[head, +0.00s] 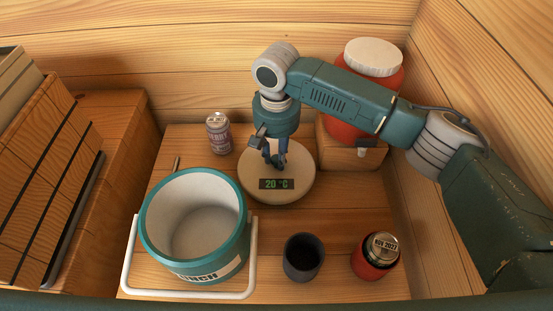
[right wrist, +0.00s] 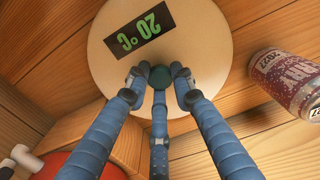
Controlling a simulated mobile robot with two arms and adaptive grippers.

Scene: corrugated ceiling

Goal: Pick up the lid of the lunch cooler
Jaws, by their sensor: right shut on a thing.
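The lid (head: 300,197) is a round cream disc with a "20 °C" display, lying beside the lunch cooler at the middle of the wooden surface. It also shows in the right wrist view (right wrist: 210,40), with a dark green knob (right wrist: 160,76) at its centre. My right gripper (head: 275,163) is over the lid, its blue fingers shut around the knob. I cannot tell whether the lid touches the surface or is raised a little. My left gripper is not in view.
A pink can (head: 219,134) stands behind the cooler. A red jug (head: 390,90) with a white cap stands on a wooden block (head: 340,152) behind my right arm. A dark cup (head: 303,260) and a can in a red holder (head: 368,267) stand front right. Wooden walls close in the back and right.

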